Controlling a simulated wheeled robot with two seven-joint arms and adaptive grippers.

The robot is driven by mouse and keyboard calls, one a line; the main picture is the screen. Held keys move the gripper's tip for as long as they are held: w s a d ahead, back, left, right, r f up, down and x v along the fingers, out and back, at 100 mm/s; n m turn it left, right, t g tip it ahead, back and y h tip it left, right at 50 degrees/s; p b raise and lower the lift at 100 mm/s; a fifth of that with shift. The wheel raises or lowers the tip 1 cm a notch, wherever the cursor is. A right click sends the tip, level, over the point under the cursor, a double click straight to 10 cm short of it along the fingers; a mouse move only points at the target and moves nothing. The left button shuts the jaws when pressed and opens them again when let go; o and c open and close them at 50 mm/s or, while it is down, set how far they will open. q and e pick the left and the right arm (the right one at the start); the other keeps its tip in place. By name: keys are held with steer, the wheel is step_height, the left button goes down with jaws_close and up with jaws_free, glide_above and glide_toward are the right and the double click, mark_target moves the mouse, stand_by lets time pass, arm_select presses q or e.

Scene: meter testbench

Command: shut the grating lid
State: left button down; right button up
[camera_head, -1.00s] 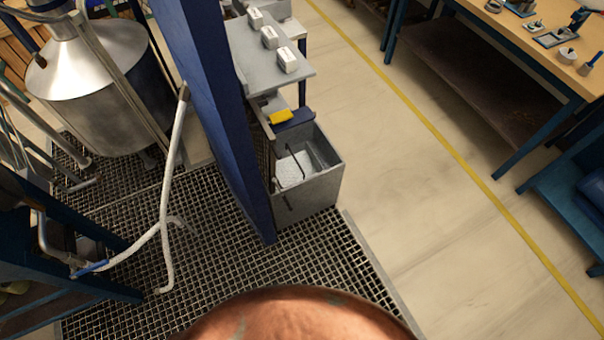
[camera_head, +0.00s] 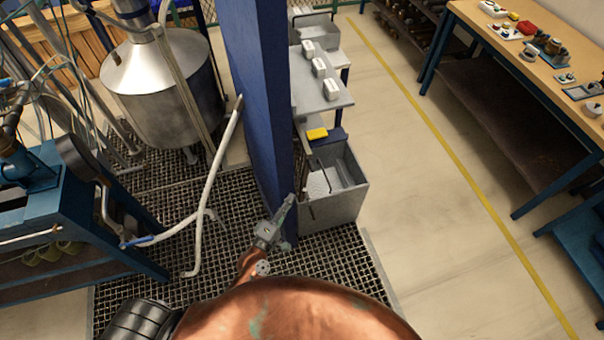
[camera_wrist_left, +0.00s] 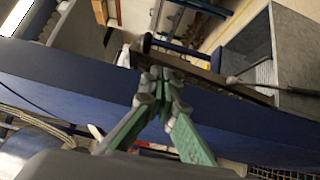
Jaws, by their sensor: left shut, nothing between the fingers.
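The grating lid (camera_head: 304,150) stands raised on edge at the left side of the grey open-topped bin (camera_head: 335,213), beside the blue post. I see it nearly edge-on in the head view, so its face is mostly hidden. In the left wrist view its brownish edge (camera_wrist_left: 212,76) runs behind the fingertips, with a thin rod beside it. My left gripper (camera_head: 288,200) is shut and empty, by the post and the bin's near left corner. In the left wrist view its green fingers (camera_wrist_left: 156,76) meet in front of the lid's edge; I cannot tell whether they touch it. My right gripper is out of view.
The blue post (camera_head: 262,110) rises directly left of the bin. A yellow object (camera_head: 317,134) lies at the bin's back edge, before a grey shelf (camera_head: 330,95) with white blocks. A pale hose (camera_head: 212,180) hangs at left. Open floor (camera_head: 420,190) lies right.

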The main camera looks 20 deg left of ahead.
arm_select(q)
steer(key=w+d+r, duration=0.2)
steer(key=w+r, duration=0.1)
steer(key=w, duration=0.7)
steer(key=shift+n, duration=0.3)
steer(key=shift+w+d+p, duration=0.15)
steer(key=shift+d+p, duration=0.05)
steer(key=shift+p, duration=0.1)
